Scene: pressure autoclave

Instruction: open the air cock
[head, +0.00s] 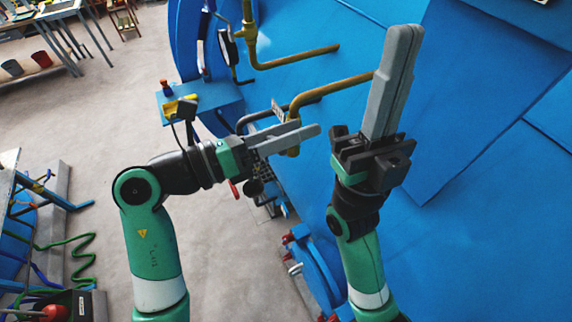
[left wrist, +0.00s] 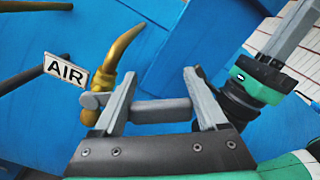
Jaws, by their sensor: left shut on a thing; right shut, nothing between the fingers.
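The air cock is on a curved brass pipe (head: 335,86) beside a white AIR sign (left wrist: 66,70), at the blue machine. In the left wrist view, the brass pipe (left wrist: 122,72) stands at the left finger. A grey bar, the cock's handle (left wrist: 162,111), spans between the fingers of my left gripper (left wrist: 160,76), which is shut on it. In the head view my left gripper (head: 308,128) reaches right to the pipe's lower end and hides most of the cock. My right gripper (head: 405,42) is shut and empty, pointing up to the right of the pipe.
The large blue machine body (head: 480,95) fills the right side. A second brass pipe (head: 295,58) runs above the cock. A dark bent rail (head: 262,118) is close to my left gripper. A small blue shelf (head: 222,97) stands behind.

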